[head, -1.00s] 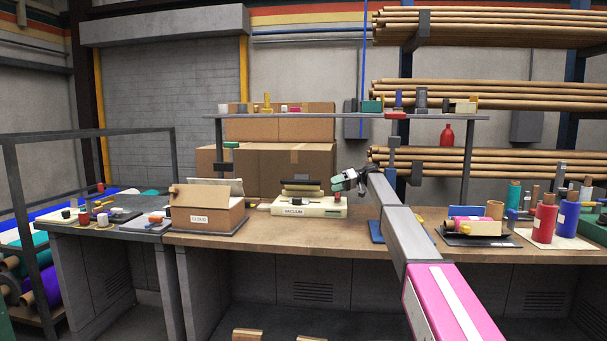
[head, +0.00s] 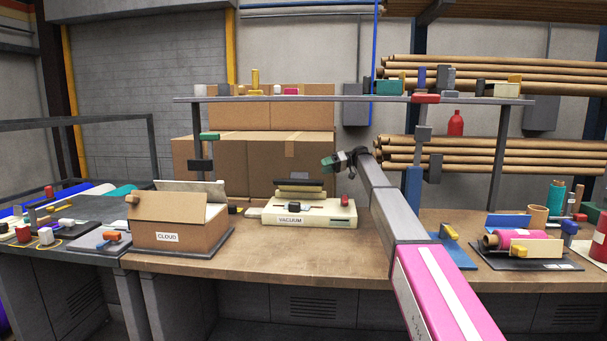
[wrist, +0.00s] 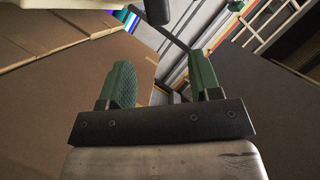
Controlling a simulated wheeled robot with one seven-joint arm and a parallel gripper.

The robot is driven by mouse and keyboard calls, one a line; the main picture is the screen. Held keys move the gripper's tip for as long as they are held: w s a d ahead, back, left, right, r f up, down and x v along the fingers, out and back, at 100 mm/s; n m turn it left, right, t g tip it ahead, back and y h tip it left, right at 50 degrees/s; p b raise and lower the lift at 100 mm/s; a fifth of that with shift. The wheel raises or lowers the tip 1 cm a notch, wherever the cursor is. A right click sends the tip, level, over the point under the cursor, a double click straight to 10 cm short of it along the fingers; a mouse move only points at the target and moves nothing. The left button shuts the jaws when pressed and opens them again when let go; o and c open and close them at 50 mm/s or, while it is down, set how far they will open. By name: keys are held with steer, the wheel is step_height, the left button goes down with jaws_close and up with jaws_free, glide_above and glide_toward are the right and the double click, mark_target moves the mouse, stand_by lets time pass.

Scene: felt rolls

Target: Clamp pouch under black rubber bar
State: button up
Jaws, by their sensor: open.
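The cream machine labelled VACUUM (head: 285,219) sits on the workbench with a red knob at its right end. A black bar (head: 298,183) lies along its raised upper part. A small grey and dark item (head: 299,206) lies on its front; I cannot tell whether this is the pouch, and no pouch shows clearly elsewhere. My gripper (head: 329,163) is above and just right of the machine, apart from it. In the wrist view, its two green fingers (wrist: 160,65) stand wide apart with nothing between them.
An open cardboard box labelled CLOUD (head: 170,225) stands left of the machine. A shelf (head: 350,99) with small items spans above the bench. Large cartons (head: 262,160) stand behind. A pink roll in a holder (head: 520,239) is at right. The bench front (head: 270,262) is clear.

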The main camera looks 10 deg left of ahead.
mark_target(304, 173)
steer(key=x, duration=1)
steer(key=shift+s+a, duration=0.15)
steer(key=shift+a, duration=0.05)
jaws_close()
